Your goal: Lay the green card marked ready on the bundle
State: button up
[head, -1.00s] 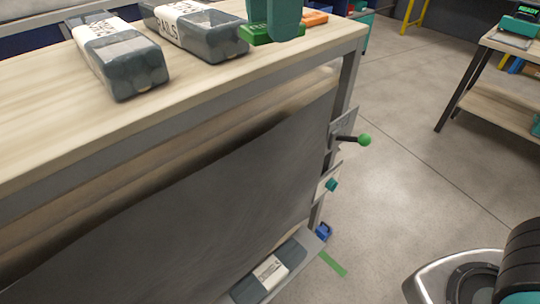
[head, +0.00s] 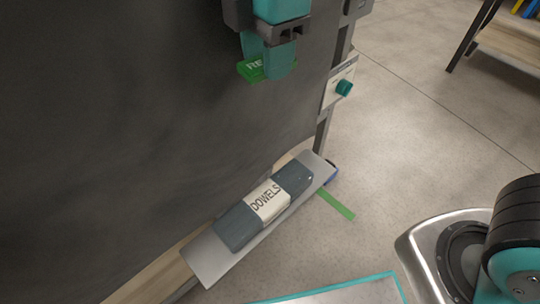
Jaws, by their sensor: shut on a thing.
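My gripper (head: 267,62) is at the top of the head view, its teal fingers shut on a green card (head: 251,70). A dark grey wrapped bundle (head: 237,229) with a white label reading "DOWELS" lies below on a pale grey tray or shelf (head: 209,267). The card is held in the air, apart from the bundle, and appears above it in the picture. The top of the bundle is bare.
A dark grey sheet (head: 120,130) hangs behind the gripper. A post at its right carries a plate with a teal knob (head: 343,87). A green strip (head: 336,204) lies on the floor right of the tray. Open floor (head: 430,120) lies to the right, with another table (head: 505,45) beyond.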

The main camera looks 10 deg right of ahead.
jog(key=n+b, duration=0.2)
jog(key=b, duration=1.1)
send_over(266, 196)
notch_tip(266, 196, down, 28)
jog(key=shift+s+r, duration=0.1)
jog(key=shift+r, duration=0.1)
jog(key=shift+f+b, duration=1.4)
jog(key=shift+f, duration=1.7)
jog(key=shift+f, duration=0.2)
jog(key=o, duration=0.9)
jog(key=shift+r, duration=0.15)
